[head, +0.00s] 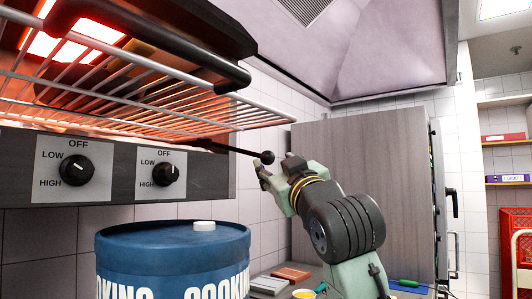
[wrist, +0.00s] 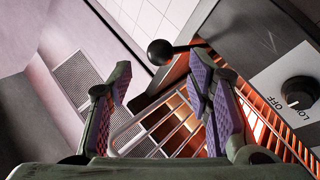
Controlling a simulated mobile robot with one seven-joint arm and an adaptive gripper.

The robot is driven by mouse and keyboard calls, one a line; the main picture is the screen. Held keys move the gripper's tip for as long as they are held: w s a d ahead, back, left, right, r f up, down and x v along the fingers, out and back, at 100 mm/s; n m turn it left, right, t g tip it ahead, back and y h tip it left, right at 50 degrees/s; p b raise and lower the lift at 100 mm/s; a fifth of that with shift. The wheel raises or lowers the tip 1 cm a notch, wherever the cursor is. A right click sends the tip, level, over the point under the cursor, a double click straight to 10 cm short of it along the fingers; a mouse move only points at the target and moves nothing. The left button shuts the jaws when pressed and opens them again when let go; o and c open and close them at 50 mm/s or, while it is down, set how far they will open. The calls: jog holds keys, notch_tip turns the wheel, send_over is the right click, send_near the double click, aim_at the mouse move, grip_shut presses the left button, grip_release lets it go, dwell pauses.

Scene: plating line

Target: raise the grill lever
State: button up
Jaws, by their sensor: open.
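The grill lever (head: 240,151) is a thin black rod with a round black ball at its end, sticking out to the right from the grill in the head view. In the wrist view the lever's ball (wrist: 159,52) shows just beyond the fingertips, between the two fingers in the picture. My gripper (head: 276,166) is open, with its fingers close to the ball and slightly below it. In the wrist view my gripper (wrist: 163,72) has nothing between its pads. I cannot tell whether a finger touches the ball. The lever's inner end lies under the wire rack (head: 200,103).
The grill's heaters (head: 70,45) glow orange above the rack. Two control knobs (head: 77,170) sit on the front panel. A blue cooking drum (head: 172,250) with a white cap (head: 204,225) stands below. A grey cabinet (head: 365,165) is behind my arm.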

aim_at(271, 159)
jog(key=p+x, duration=0.2)
jog(key=x, duration=0.5)
jog(key=shift+w+p, duration=0.1)
jog(key=shift+p, duration=0.2)
jog(key=shift+c, duration=0.5)
jog(key=c, duration=0.5)
jog(key=shift+d+r, duration=0.1)
grip_shut()
